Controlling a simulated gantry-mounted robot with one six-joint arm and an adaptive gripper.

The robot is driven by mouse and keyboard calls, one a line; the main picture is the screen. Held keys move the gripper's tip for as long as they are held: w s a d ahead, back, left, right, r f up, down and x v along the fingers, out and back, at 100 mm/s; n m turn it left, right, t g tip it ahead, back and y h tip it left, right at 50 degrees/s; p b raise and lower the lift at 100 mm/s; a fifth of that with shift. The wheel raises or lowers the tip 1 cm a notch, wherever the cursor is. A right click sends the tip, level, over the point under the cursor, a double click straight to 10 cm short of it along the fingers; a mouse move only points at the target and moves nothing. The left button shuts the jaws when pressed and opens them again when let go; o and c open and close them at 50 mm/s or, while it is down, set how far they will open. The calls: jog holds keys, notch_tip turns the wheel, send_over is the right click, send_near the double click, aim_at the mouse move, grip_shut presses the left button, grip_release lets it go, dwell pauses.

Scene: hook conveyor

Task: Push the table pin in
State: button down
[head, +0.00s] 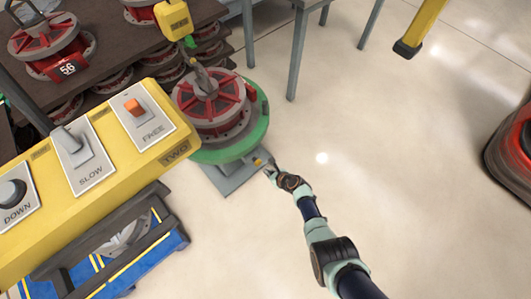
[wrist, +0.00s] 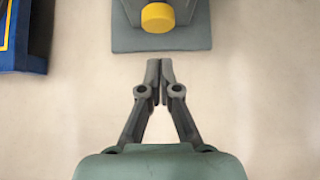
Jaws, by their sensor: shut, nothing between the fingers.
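The green round table (head: 235,150) stands on a grey base (head: 232,178) and carries a red and grey wheel-like part (head: 212,100). A small yellow pin (head: 258,161) sits low on the side of the base facing my arm. In the wrist view the yellow pin end (wrist: 157,17) shows at the top, above the grey base plate (wrist: 160,42). My gripper (head: 269,170) is beside the pin in the head view. Its fingertips (wrist: 160,65) are shut and empty, pointing at the pin with a visible gap. How far the pin sticks out is hard to tell.
A yellow control panel (head: 120,150) with DOWN, SLOW and FREE switches fills the left foreground. A blue unit (head: 110,262) stands below it. Brown shelves (head: 110,40) with more red parts are behind. A yellow hook block (head: 173,18) hangs above.

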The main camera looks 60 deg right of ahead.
jog(key=p+v, duration=0.7)
jog(key=v, duration=0.3)
jog(key=shift+s, duration=0.2)
